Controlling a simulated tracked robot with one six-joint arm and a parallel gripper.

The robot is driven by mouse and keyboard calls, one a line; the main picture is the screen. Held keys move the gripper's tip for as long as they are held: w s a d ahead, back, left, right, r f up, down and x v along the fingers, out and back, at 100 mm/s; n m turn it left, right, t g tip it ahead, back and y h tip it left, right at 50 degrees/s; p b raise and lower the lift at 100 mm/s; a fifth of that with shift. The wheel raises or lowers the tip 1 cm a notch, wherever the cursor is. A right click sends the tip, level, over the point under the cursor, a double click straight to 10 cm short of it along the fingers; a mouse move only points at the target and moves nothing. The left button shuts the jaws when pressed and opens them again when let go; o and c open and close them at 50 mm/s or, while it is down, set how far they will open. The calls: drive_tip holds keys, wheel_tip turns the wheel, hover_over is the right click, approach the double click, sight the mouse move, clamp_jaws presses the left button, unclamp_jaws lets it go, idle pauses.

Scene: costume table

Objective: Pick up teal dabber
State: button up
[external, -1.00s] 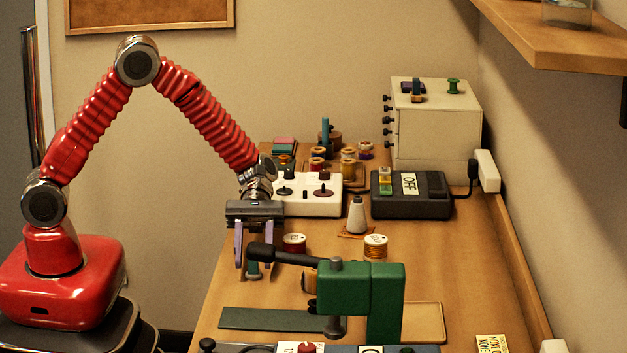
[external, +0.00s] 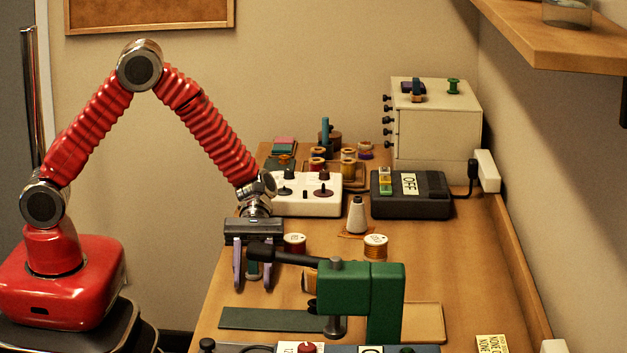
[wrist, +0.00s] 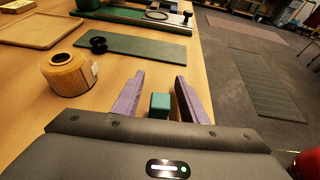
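A small teal block-topped piece, which looks like the teal dabber (wrist: 160,105), stands between my gripper's two lilac fingers in the wrist view. A gap shows on each side of it, so the fingers are apart from it. In the external view, my gripper (external: 252,266) is low over the near left part of the table, with its fingers pointing down. The dabber (external: 252,270) shows between them there, partly hidden by a finger and the dark arm of a green machine. My gripper is open; the dabber's lower part is hidden in the wrist view.
The green machine (external: 375,290) stands close on the right, its dark arm reaching in front of my fingers. A thread spool (wrist: 69,73), a black bobbin (wrist: 98,45) and a green mat (wrist: 135,58) lie nearby. The table's edge is close to the dabber.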

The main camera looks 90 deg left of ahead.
drive_tip(key=shift+c, duration=0.6)
clamp_jaws()
drive_tip(key=shift+r, duration=0.1)
wheel_tip(320, 180, up, 10)
idle(0.4)
idle(0.5)
